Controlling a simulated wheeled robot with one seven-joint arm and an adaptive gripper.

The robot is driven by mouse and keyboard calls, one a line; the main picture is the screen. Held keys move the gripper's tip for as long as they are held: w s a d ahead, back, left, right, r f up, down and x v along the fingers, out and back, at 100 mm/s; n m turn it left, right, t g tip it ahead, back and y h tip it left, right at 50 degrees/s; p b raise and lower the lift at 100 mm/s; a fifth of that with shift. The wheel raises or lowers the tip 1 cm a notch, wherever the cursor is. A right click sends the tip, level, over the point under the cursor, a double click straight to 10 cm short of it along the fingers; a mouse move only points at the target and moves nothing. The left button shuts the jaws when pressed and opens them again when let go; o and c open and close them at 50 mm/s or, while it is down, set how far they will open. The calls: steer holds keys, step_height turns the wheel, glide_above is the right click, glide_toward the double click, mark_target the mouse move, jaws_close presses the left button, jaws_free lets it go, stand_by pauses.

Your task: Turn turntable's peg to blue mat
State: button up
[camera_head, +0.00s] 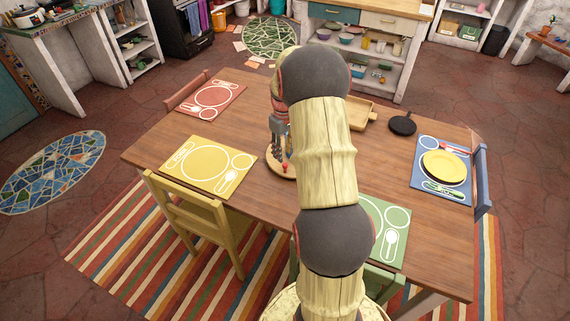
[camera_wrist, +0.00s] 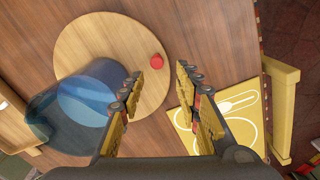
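The turntable (camera_wrist: 90,45) is a round pale wooden disc with a red peg (camera_wrist: 156,61) near its rim. In the head view the turntable (camera_head: 272,169) is mostly hidden by my arm, and the peg (camera_head: 285,167) shows at its near side, toward the yellow mat. My gripper (camera_wrist: 159,72) is open and empty above the turntable's edge. Its two fingers straddle the peg in the wrist view, with the peg just past the fingertips; contact cannot be told. The blue mat (camera_head: 463,196) lies at the table's right end with a yellow plate (camera_head: 444,167) on it.
A translucent blue vessel (camera_wrist: 75,115) overlaps the turntable's edge in the wrist view. A yellow mat (camera_head: 208,177), a red mat (camera_head: 230,91) and a green mat (camera_head: 399,215) lie around the table. A wooden tray (camera_head: 366,112) and a black pan (camera_head: 402,125) are at the back.

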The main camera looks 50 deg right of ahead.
mark_target(285, 164)
steer(key=shift+s+d+f, duration=0.15)
steer(key=shift+d+f, duration=0.15)
steer(key=shift+f, duration=0.35)
step_height(285, 164, down, 7)
steer(key=shift+f+b, duration=0.1)
steer(key=shift+b, duration=1.1)
steer(key=shift+c, duration=1.2)
jaws_close()
